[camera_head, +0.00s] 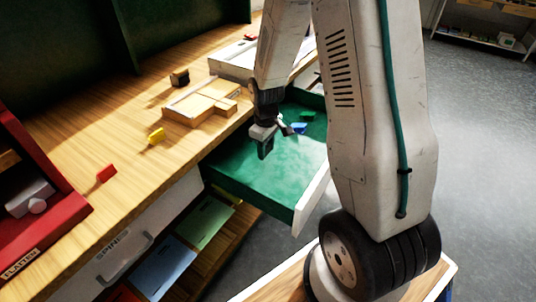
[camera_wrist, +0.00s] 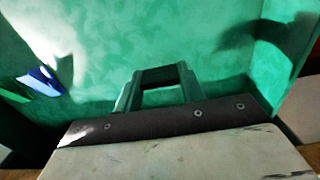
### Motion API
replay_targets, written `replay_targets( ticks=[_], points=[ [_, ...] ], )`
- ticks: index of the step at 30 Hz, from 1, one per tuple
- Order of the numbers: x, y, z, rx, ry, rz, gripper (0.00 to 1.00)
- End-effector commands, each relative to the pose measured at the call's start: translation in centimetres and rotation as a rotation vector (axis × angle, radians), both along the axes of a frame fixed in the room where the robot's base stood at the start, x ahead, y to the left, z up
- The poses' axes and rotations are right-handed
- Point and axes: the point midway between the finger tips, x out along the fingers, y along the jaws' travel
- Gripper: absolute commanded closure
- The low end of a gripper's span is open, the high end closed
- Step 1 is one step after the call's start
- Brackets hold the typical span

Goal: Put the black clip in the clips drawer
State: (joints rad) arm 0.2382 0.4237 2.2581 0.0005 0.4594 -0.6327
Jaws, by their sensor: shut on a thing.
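My gripper (camera_head: 264,148) hangs over the open green-lined drawer (camera_head: 250,178), near its table side. In the wrist view my gripper (camera_wrist: 160,88) points down at the green floor, its two fingers bridged at the tips by a dark bar. This bar, taken to be the black clip (camera_wrist: 160,73), is small and dark, and its outline is hard to tell from the fingers. A blue clip (camera_head: 299,128) and a green clip (camera_head: 307,115) lie in the drawer; the blue clip (camera_wrist: 40,81) also shows at the left of the wrist view.
The wooden tabletop (camera_head: 95,135) holds a yellow piece (camera_head: 156,135), a red piece (camera_head: 106,173), a dark block (camera_head: 180,77) and a wooden tray (camera_head: 200,101). A red box (camera_head: 50,225) stands at left.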

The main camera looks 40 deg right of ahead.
Motion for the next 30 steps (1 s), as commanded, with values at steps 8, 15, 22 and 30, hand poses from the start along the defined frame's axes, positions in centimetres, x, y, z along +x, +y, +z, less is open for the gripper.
replay_targets(
  ticks=[8, 15, 22, 30],
  points=[
    [-0.1, 0.0, -3.5, 0.001, 0.005, -0.002, 0.85],
    [0.0, -0.2, -4.2, 0.000, 0.000, -0.004, 0.85],
    [-0.1, -0.2, -4.5, 0.000, 0.001, -0.005, 0.52],
    [0.0, -0.3, -4.5, 0.000, 0.000, -0.005, 0.39]
  ],
)
